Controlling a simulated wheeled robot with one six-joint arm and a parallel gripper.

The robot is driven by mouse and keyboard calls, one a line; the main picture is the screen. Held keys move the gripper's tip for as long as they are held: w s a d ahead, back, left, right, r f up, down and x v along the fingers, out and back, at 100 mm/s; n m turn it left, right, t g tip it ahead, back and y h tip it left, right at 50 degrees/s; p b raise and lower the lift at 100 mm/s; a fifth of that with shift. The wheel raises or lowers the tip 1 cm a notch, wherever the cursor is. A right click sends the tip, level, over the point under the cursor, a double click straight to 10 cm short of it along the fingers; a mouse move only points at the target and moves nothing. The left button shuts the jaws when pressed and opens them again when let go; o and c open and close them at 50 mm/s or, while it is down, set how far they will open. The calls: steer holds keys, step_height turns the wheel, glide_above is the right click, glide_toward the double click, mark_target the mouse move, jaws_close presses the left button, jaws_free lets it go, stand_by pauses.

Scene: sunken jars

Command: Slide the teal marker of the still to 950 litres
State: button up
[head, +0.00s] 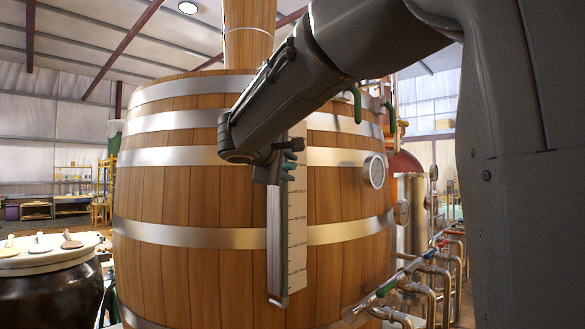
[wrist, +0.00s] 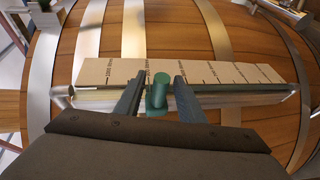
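The still (head: 190,200) is a large banded wooden vat with an upright white scale (head: 297,235) and a metal rail on its side. The teal marker (head: 289,167) sits near the top of the visible scale, partly hidden by my gripper (head: 287,156). In the wrist view the marker's round knob (wrist: 161,82) stands between the fingertips of my gripper (wrist: 158,84). The fingers are apart, one on each side of the knob, with a small gap visible on both sides. The scale (wrist: 215,72) runs across this view; its figures are too small to read surely.
A round dial (head: 375,171) is on the vat right of the scale. Pipes and valves (head: 430,270) stand at the lower right. A dark jar with a pale lid (head: 45,255) stands at the left. My arm covers the scale's upper part in the head view.

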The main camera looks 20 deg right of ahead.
steer(key=shift+p+x, duration=0.3)
steer(key=shift+x, duration=1.4)
jaws_close()
